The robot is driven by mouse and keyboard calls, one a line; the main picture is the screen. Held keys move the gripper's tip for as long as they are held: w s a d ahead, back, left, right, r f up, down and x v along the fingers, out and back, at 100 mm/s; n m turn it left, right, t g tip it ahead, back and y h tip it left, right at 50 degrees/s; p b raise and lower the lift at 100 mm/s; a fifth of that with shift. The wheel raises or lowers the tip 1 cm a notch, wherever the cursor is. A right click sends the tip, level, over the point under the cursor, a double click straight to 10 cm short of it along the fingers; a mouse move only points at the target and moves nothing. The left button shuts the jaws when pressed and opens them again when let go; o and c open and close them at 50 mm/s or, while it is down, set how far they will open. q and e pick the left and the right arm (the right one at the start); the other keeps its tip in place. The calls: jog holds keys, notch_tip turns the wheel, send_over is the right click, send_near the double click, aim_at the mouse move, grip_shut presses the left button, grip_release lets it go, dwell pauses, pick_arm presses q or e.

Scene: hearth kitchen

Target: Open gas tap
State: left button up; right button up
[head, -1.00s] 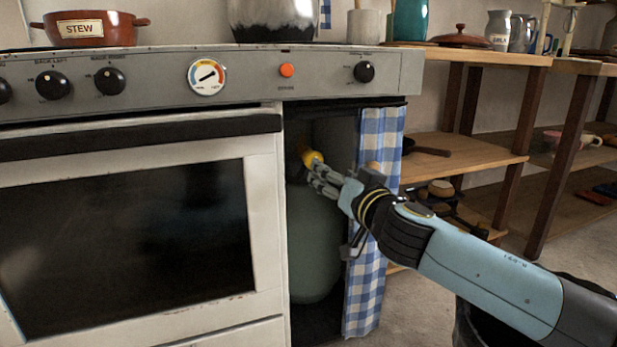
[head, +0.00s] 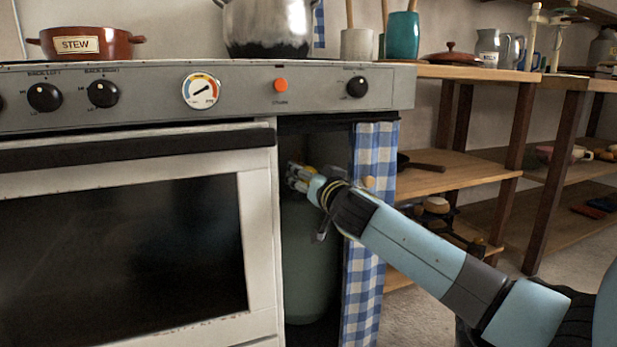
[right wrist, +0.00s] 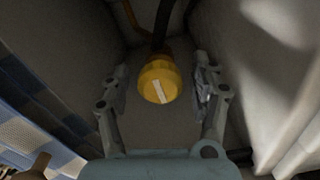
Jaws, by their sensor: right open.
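The gas tap is a round yellow knob with a white bar mark (right wrist: 158,82), seen in the right wrist view between my open fingers. The bar is tilted a little from upright. My right gripper (right wrist: 155,95) is open, with one finger on each side of the knob and a gap on both sides. In the head view my right gripper (head: 296,175) reaches into the dark cupboard beside the oven, above the green gas bottle (head: 308,255), and hides most of the knob. My left gripper is not in view.
A blue checked curtain (head: 369,240) hangs at the cupboard's right edge, close to my right arm. The white oven (head: 258,230) bounds the opening on the left. A dark hose (right wrist: 163,20) rises behind the knob. Wooden shelves (head: 440,180) stand to the right.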

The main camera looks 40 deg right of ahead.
jog(key=shift+c, duration=0.2)
jog(key=c, duration=1.1)
jog(key=shift+c, duration=0.2)
